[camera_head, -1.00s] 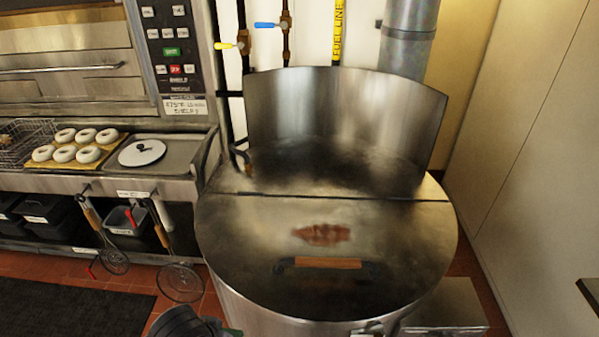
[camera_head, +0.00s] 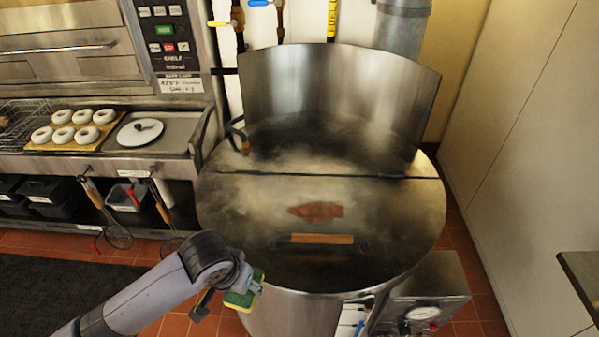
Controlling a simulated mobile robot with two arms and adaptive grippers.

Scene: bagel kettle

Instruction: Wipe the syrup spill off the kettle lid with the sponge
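The kettle lid (camera_head: 390,215) is a round steel cover, lying flat on the large kettle. A reddish-brown syrup spill (camera_head: 316,211) lies on it, just behind the wooden lid handle (camera_head: 318,239). My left arm comes in from the lower left. Its gripper (camera_head: 236,290) is shut on a green and yellow sponge (camera_head: 243,292), in front of the kettle's left front side and apart from the spill. The fingers are partly hidden by the sponge and the wrist. My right gripper is not in view.
Skimmers hang below. A gauge box (camera_head: 425,300) sits at the kettle's right front.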

